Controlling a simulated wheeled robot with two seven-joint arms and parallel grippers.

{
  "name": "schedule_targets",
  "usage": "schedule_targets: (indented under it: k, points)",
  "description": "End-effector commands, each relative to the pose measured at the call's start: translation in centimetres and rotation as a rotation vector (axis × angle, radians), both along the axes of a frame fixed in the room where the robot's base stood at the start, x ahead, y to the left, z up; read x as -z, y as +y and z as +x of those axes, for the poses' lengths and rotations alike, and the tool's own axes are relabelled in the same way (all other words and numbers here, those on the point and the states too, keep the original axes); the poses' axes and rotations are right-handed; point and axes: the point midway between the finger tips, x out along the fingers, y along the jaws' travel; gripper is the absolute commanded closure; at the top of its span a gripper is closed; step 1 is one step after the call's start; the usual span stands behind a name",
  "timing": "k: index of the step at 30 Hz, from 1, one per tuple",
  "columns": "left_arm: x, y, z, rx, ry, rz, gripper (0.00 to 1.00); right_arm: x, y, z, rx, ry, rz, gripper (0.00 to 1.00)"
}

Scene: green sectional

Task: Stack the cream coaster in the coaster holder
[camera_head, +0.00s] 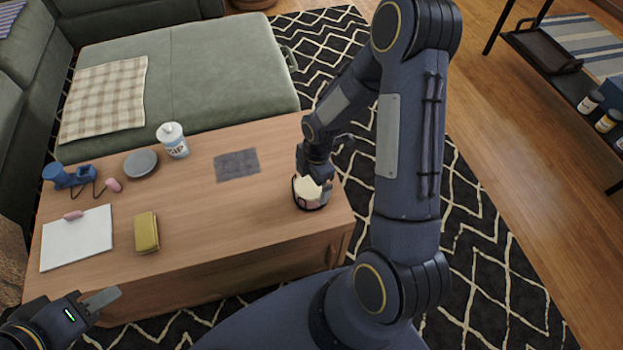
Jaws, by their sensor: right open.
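The coaster holder (313,207), a round dark-framed rack, stands near the right end of the wooden coffee table. The cream coaster (308,189) shows at the top of the holder, over something pinkish inside. It looks to be within the rim, though whether it lies flat is hard to tell. My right gripper (320,176) is open, right above the holder's far side, and covers part of the holder and coaster. Whether its fingers touch the coaster cannot be made out. My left gripper (104,299) is low at the left, off the table's front edge and far from the holder.
On the table (210,215) are a grey cloth (237,164), a white tub (173,141), a grey plate (140,163), a yellow case (147,232), a white notebook (77,238) and a blue object (69,177). The table's middle is clear. A green sofa (180,90) stands behind.

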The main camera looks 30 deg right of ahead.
Motion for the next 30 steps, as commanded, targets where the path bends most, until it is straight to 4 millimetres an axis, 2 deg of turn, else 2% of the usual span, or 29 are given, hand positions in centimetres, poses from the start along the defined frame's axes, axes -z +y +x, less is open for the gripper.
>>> schedule_targets:
  k: [5,12,16,21,30]
  points:
    - [-0.5,0.0,0.0,0.000,0.000,0.000,0.64,-1.4,-0.2,0.1,0.001,-0.004,0.000,0.00]
    - [-1.8,0.0,0.0,0.000,0.000,0.000,0.64,-5.6,-0.7,0.1,0.002,-0.003,0.000,0.00]
    - [-2.2,0.0,0.0,0.000,0.000,0.000,0.64,-7.1,-0.9,0.1,0.002,-0.003,0.000,0.00]
    - [-2.3,0.0,0.0,0.000,0.000,0.000,0.64,-7.8,-0.9,0.0,0.000,0.000,0.000,0.00]
    - [-2.2,0.0,0.0,0.000,0.000,0.000,0.64,-7.7,-0.9,0.0,0.000,0.000,0.000,0.00]
